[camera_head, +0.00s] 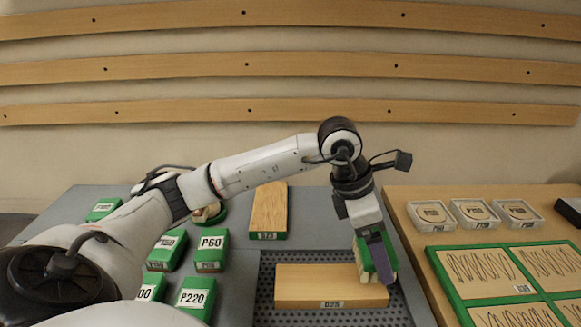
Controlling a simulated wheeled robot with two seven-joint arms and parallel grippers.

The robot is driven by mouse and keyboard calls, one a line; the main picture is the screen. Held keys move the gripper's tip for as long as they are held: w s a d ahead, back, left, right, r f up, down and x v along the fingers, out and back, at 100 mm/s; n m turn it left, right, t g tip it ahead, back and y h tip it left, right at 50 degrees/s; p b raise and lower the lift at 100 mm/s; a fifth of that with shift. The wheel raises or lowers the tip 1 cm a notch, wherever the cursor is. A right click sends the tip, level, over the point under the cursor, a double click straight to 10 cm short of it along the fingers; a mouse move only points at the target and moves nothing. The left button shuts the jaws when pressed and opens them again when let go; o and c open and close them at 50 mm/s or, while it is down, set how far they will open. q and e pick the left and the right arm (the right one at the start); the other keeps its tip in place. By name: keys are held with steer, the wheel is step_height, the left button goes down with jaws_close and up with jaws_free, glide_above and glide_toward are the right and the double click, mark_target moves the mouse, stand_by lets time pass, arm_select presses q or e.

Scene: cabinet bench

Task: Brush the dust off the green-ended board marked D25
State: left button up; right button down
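A plain wooden board (310,283) lies lengthwise on the dark perforated mat (300,318). The label on its front edge (331,304) looks like D25, though it is small; no green end shows on it. My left gripper (377,256), with a purplish finger, is shut on a green-backed brush with cream bristles (391,263). The brush is at the board's right end, and its bristles seem to reach the wood; exact contact is unclear. The finger hides part of the brush. My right gripper is not in view.
Several green sanding blocks, including P60 (212,244) and P220 (194,293), lie at the left. A round green-based item (207,216) sits behind, partly hidden by my arm. At the right are white trays (432,215) and a green-framed panel (515,274).

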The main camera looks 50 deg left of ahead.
arm_select(q)
steer(key=shift+r+p, duration=1.15)
steer(key=shift+r, duration=1.05)
steer(key=shift+f, duration=0.1)
